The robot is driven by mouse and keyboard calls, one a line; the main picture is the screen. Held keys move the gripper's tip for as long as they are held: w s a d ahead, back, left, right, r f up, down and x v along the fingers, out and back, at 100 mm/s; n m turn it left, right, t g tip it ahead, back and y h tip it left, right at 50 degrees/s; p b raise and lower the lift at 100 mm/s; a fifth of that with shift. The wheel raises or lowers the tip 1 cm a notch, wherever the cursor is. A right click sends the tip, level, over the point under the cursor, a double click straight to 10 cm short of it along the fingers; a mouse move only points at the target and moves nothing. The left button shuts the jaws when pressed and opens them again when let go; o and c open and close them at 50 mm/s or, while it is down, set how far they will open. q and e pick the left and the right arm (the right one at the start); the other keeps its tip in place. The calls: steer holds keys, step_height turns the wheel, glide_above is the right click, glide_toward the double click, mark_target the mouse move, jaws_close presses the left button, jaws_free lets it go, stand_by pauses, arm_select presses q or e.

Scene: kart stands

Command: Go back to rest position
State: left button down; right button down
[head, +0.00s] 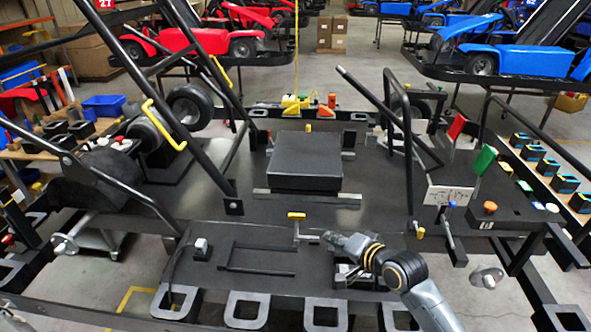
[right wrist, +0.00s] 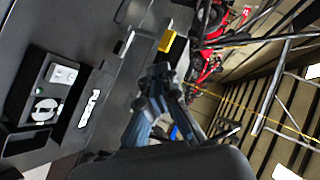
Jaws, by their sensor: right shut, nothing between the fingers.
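My right gripper (head: 330,238) reaches in from the lower right of the head view, over the front of the black kart stand (head: 385,205). Its fingers are shut and empty. In the right wrist view the closed fingertips (right wrist: 153,80) show near the middle, with no object between them. The gripper is just right of and below a yellow-topped lever (head: 296,216), whose yellow handle (right wrist: 167,41) also shows in the right wrist view. My left gripper is not in view.
A dark panel with white fittings (right wrist: 62,75) lies left in the right wrist view. A black box (head: 305,163) sits mid-stand. Black bars (head: 390,110) rise on both sides.

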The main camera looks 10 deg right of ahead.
steer(key=s+a+f+n+g+h, duration=0.1)
steer(key=s+f+n+g, duration=0.1)
steer(key=s+f, duration=0.3)
steer(key=s+a+f+n+g, duration=0.1)
steer(key=s+a+f+n, duration=0.1)
steer(key=s, duration=0.5)
steer(key=s+d+f+n+g+h, duration=0.2)
steer(key=s+n+g, duration=0.1)
steer(key=s, duration=0.7)
steer(key=s+d+f+n+g+h, duration=0.1)
steer(key=s+f+n+g+h, duration=0.15)
steer(key=s, duration=0.85)
step_height(320, 180, down, 29)
steer(key=s+g+b, duration=0.1)
steer(key=s+b, duration=0.1)
steer(key=b, duration=0.2)
steer(key=s+d+f+g+b, duration=0.1)
steer(key=s+d+f+b, duration=0.1)
steer(key=s+f, duration=1.3)
step_height(320, 180, down, 3)
steer(key=shift+s+d+r+n, duration=0.1)
steer(key=shift+s+d+n, duration=0.3)
steer(key=shift+d, duration=0.25)
steer(key=shift+w+g+y, duration=0.1)
steer(key=shift+g+y, duration=0.15)
